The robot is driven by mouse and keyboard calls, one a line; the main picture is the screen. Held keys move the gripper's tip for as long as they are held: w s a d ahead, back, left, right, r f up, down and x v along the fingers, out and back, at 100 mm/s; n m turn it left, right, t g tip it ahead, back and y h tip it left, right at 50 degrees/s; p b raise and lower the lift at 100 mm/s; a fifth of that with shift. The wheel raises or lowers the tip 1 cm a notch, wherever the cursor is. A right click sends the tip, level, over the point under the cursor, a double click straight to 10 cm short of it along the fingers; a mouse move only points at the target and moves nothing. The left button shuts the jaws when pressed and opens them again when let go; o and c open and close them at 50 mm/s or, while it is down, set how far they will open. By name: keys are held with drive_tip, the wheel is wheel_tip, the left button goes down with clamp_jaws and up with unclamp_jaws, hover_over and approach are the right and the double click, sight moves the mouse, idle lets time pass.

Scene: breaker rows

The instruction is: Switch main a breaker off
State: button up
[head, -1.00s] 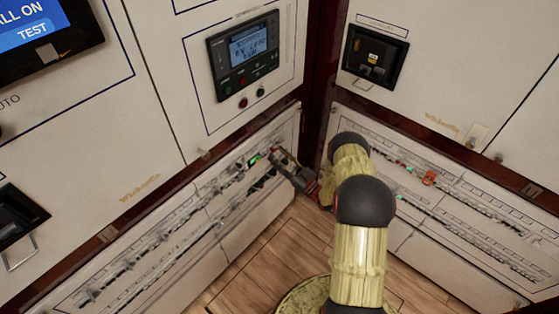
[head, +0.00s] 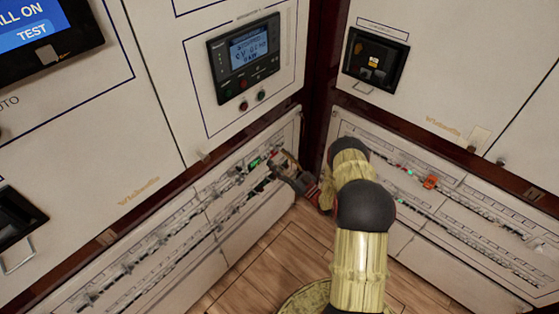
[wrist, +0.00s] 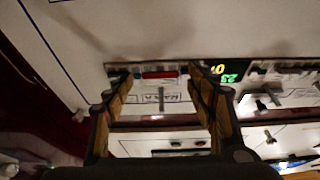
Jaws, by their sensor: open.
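My gripper (head: 279,165) is at the right end of the left wall's upper breaker row (head: 215,190), close to the panel corner. In the wrist view my gripper (wrist: 162,86) is open, with one finger on each side of a small grey lever (wrist: 162,100). The lever stands below a red strip (wrist: 160,74) on a white breaker face. I cannot tell whether either finger touches it. No readable label identifies main a, and the gripper hides part of the row end in the head view.
A second breaker row runs below on the left wall. The right wall has more rows, with an orange part (head: 430,182). A control display (head: 247,56) sits above my gripper. A dark inset unit (head: 375,58) is at upper right. Wooden floor (head: 270,262) is clear below.

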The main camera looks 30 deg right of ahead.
drive_tip(key=v, duration=1.2)
idle(0.4)
